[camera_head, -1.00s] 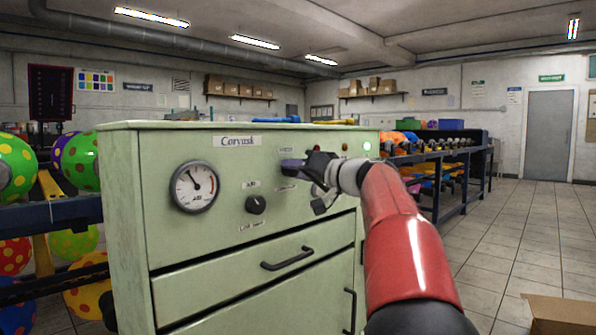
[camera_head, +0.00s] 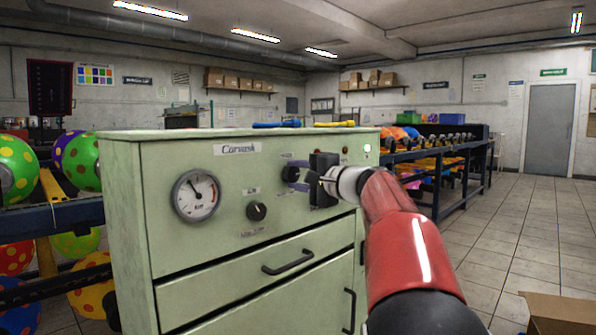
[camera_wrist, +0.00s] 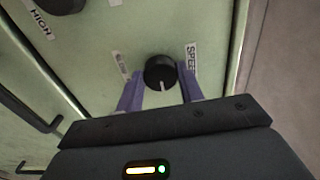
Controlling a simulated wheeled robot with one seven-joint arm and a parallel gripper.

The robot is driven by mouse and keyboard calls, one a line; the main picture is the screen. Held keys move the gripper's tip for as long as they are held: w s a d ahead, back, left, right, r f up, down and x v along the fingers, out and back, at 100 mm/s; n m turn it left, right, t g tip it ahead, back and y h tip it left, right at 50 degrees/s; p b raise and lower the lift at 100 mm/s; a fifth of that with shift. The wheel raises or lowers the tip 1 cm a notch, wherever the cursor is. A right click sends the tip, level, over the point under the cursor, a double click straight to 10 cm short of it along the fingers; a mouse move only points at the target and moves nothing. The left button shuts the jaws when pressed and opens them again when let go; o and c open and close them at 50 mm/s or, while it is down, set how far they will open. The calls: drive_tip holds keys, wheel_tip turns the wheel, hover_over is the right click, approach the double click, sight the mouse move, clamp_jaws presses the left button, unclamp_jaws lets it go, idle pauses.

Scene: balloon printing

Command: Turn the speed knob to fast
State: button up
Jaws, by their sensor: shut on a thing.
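The speed knob (camera_wrist: 160,72) is a round black dial with a white pointer line, on the pale green cabinet front. A label starting "SPEE" (camera_wrist: 191,58) is beside it in the wrist view. The pointer line points toward the bottom of that view. My gripper (camera_wrist: 161,88) has its two purple fingers on either side of the knob, shut on it. In the head view, my gripper (camera_head: 298,179) is at the upper right of the cabinet front, and the knob (camera_head: 289,173) is partly hidden by it. A smaller label (camera_wrist: 122,66) opposite is hard to read.
A second black knob (camera_head: 256,211) and a round gauge (camera_head: 196,195) are on the cabinet (camera_head: 215,245) to the left. A drawer handle (camera_head: 287,262) sticks out below.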

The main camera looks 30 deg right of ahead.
drive_tip(key=m+p, duration=0.3)
drive_tip(key=m, duration=0.2)
drive_tip(key=shift+r+m, duration=0.15)
drive_tip(key=shift+m, duration=0.15)
drive_tip(key=shift+m+p, duration=1.1)
drive_tip(key=shift+m, duration=0.7)
drive_tip(key=o, duration=1)
drive_tip(key=v, duration=0.8)
drive_tip(key=shift+b, duration=0.45)
